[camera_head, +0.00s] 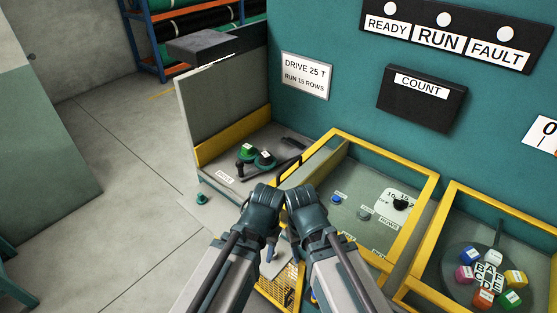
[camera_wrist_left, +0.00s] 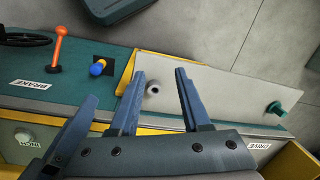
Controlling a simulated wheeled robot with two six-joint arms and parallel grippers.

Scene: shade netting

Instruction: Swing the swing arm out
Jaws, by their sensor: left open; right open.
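A flat grey plate, apparently the swing arm, extends beyond the yellow-edged frame in the left wrist view (camera_wrist_left: 215,95). It has a teal knob (camera_wrist_left: 277,108) near its far end and a pale round knob (camera_wrist_left: 152,88) near the other. In the head view the teal knob (camera_head: 200,198) shows left of my arms; the plate's rest is partly hidden by my left arm. My left gripper (camera_wrist_left: 157,85) is open, its fingers either side of the pale knob in the picture; contact cannot be told.
An orange lever (camera_wrist_left: 57,50) and blue knob (camera_wrist_left: 97,68) stand near the BRAKE label (camera_wrist_left: 37,85). Yellow-framed panels (camera_head: 428,215) are right. Grey floor (camera_head: 110,200) is clear at left.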

